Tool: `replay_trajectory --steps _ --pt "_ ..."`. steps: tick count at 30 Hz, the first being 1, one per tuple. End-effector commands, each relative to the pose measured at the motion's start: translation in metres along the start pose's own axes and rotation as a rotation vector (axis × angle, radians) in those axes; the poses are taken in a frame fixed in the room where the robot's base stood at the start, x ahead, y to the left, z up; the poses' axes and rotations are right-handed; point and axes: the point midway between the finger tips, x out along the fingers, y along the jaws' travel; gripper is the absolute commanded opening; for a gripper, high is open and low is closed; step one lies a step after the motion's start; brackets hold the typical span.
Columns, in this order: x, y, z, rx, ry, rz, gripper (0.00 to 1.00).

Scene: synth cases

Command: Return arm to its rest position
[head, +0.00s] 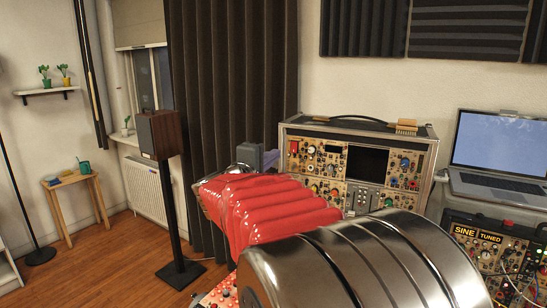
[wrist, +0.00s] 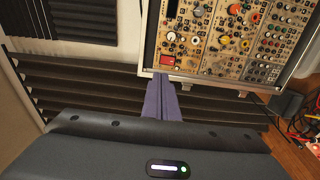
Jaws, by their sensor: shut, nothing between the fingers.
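My gripper (wrist: 161,88) shows in the wrist view as two purple fingers pressed together, shut and empty. They point toward the lower edge of a synth case (wrist: 215,45); I cannot tell the distance between them. In the head view my arm reaches away from the lower right, with a red ribbed sleeve and shiny metal links. Most of the gripper is hidden there behind the arm.
A speaker (head: 160,134) on a black stand is left of my arm. A laptop (head: 500,150) sits on a shelf at right, above another synth case (head: 490,250) with cables. A small wooden stool (head: 70,180) stands far left. Wooden floor (head: 110,265) is open at lower left.

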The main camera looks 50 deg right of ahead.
Motion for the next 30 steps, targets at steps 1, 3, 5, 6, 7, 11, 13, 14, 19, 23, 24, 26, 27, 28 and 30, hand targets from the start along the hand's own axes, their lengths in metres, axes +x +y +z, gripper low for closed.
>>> replay_trajectory --steps 1,3,5,6,7,11,13,14,19,23,24,26,27,28,30 --pt "0.000 0.000 0.000 0.000 0.000 0.000 0.00" --pt "0.000 0.000 0.000 0.000 0.000 0.000 0.00" --pt "0.000 0.000 0.000 0.000 0.000 0.000 0.00" --pt "0.000 0.000 0.000 0.000 0.000 0.000 0.00" --pt "0.000 0.000 0.000 0.000 0.000 0.000 0.00" --pt "0.000 0.000 0.000 -0.001 0.000 0.000 0.00" --pt "0.000 0.000 0.000 -0.012 0.000 0.000 0.00" --pt "0.000 0.000 0.000 -0.021 0.000 0.000 0.00" --pt "-0.002 -0.025 0.011 -0.023 -0.038 -0.083 0.00" --pt "-0.010 -0.064 0.027 0.002 -0.086 -0.202 0.00" --pt "-0.015 -0.075 0.032 0.013 -0.101 -0.240 0.00" --pt "-0.025 -0.090 0.040 0.035 -0.120 -0.296 0.00" --pt "-0.032 -0.100 0.043 0.049 -0.130 -0.332 0.00" --pt "-0.037 -0.107 0.046 0.060 -0.138 -0.360 0.00" --pt "-0.052 -0.122 0.051 0.088 -0.152 -0.423 0.00"
